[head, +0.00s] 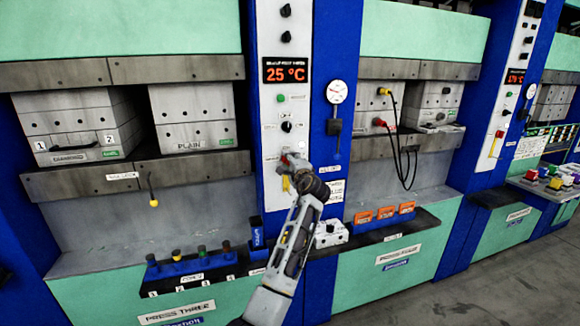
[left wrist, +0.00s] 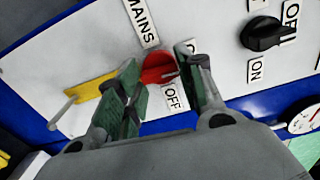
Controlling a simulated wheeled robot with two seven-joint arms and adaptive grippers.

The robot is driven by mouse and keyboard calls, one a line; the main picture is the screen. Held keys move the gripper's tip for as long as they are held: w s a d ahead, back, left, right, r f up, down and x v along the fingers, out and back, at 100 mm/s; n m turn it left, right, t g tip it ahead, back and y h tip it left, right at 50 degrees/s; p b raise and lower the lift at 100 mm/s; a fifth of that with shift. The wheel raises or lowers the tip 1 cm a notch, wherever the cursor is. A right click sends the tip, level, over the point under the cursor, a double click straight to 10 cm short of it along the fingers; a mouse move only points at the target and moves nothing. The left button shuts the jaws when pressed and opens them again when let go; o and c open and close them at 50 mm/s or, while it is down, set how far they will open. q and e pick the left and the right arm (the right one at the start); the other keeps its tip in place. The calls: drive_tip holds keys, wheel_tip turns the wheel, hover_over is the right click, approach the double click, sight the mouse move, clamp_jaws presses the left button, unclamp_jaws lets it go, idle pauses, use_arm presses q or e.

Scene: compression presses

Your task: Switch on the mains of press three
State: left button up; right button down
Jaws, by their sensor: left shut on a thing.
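The mains switch of press three is a red rotary knob (left wrist: 158,68) on a white panel, beside a MAINS label (left wrist: 140,20) and an OFF label (left wrist: 175,97). Another label by the right finger is partly covered. My left gripper (left wrist: 165,72) has its two green-padded fingers on either side of the knob, shut on it. In the head view my left gripper (head: 293,163) is at the lower part of the white control panel (head: 284,80) and largely hides the knob. The direction the knob points is hard to tell. My right gripper is in neither view.
A yellow tag or lever (left wrist: 90,103) sticks out left of the knob. A black knob (left wrist: 262,33) with an ON label sits to the right. The display (head: 286,71) reads 25 °C. A gauge (head: 337,92) and black lever (head: 334,126) are right of the panel.

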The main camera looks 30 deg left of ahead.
use_arm(q)
drive_tip(key=shift+n, duration=0.4)
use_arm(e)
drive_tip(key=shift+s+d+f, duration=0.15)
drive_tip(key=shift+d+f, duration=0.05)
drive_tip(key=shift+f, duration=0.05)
use_arm(q)
drive_tip(key=o, duration=1)
drive_tip(key=shift+v, duration=6)
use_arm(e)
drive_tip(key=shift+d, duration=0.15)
